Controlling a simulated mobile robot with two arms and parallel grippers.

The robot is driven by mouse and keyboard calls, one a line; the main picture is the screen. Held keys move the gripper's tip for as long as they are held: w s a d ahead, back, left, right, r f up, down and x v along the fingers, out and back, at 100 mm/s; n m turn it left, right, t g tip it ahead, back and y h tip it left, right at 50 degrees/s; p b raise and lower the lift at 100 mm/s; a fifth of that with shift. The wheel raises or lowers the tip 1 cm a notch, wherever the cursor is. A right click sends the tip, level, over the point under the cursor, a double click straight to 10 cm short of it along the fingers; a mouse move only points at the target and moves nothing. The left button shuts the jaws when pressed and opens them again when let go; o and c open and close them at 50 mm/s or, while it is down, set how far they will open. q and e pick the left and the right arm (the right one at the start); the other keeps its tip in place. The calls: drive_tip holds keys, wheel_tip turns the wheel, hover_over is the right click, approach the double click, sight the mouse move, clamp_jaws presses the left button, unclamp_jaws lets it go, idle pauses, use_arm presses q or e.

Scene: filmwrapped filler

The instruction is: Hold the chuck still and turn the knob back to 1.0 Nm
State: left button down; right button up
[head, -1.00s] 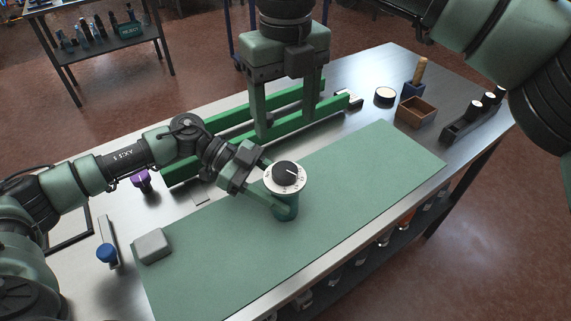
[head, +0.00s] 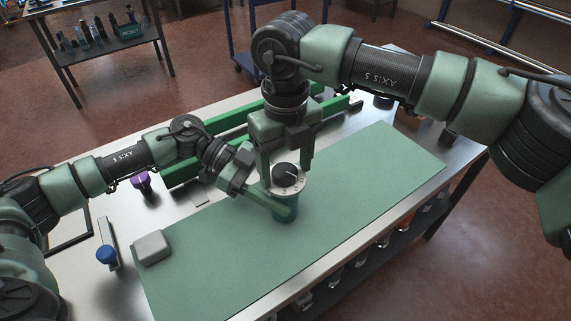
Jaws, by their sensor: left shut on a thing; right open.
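The chuck (head: 284,212) is a dark teal cylinder standing upright on the green mat (head: 350,200). On its top sits a white dial ring with a black knob (head: 287,175) that has a white pointer line. The numbers on the ring are too small to read. My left gripper (head: 281,203) is shut on the chuck's body from the left side. My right gripper (head: 286,166) points down, open, with its fingers spread on either side above the knob, apparently not gripping it. Part of the dial's rear is hidden by the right gripper.
A grey block (head: 152,248) lies on the mat's left corner. A blue knob (head: 106,254) and a purple knob (head: 141,180) stand on the metal table at the left. Green rails (head: 220,124) lie behind the mat. The mat's right half is clear.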

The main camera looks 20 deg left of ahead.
drive_tip(key=c, duration=1.4)
drive_tip(key=n, duration=0.4)
drive_tip(key=shift+w+n, duration=0.1)
drive_tip(key=shift+n, duration=0.3)
drive_tip(key=n, duration=0.5)
drive_tip(key=shift+n, duration=0.3)
drive_tip(key=n, duration=0.5)
drive_tip(key=shift+w+r, duration=0.1)
drive_tip(key=shift+a+n, duration=0.1)
drive_tip(key=shift+n, duration=2.4)
